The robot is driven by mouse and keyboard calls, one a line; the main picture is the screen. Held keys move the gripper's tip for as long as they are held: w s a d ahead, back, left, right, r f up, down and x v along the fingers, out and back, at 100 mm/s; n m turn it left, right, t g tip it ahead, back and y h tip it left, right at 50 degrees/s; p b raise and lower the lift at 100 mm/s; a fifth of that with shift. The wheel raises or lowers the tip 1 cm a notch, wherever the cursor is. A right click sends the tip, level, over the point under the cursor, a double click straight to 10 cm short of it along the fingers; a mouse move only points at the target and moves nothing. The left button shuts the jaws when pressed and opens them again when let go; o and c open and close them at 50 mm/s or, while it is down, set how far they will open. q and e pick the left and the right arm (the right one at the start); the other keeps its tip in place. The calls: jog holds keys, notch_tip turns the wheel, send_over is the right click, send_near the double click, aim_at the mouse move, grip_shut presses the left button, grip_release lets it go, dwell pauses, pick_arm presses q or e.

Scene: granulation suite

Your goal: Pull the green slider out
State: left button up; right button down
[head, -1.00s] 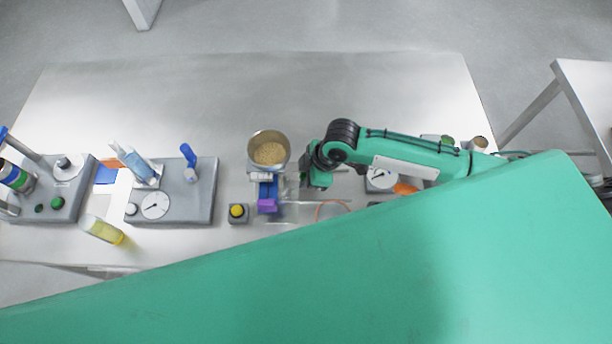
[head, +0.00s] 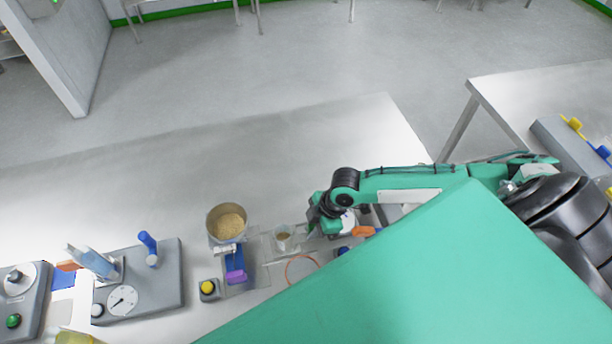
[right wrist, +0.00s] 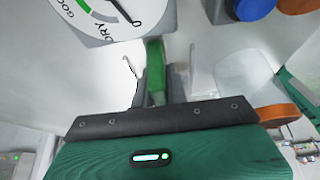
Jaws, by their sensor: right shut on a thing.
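The green slider (right wrist: 155,66) shows in the right wrist view as a narrow upright green piece between my right gripper's fingers. My right gripper (right wrist: 157,84) is shut on it, just below a white dial plate (right wrist: 105,18) in the picture. In the head view my right gripper (head: 318,218) is over the bench, right of the hopper, beside the dial. The slider is hidden there by the gripper and arm. My left gripper is not in view.
A hopper of granules (head: 228,224) stands left of the gripper, with a small clear cup (head: 283,238) between them. A yellow button (head: 207,288) and a grey gauge box (head: 165,280) are further left. The bench's back (head: 250,150) is clear.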

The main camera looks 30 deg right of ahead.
jog(key=shift+d, duration=0.15)
jog(key=c, duration=1.5)
grip_release()
jog(key=shift+o, duration=0.5)
jog(key=shift+s+d, duration=0.1)
jog(key=shift+r, duration=0.1)
jog(key=shift+r, duration=0.2)
jog(key=b+v, duration=0.2)
jog(key=v, duration=1.1)
jog(key=shift+b, duration=0.35)
jog(key=shift+d+r, duration=0.1)
jog(key=shift+r, duration=0.05)
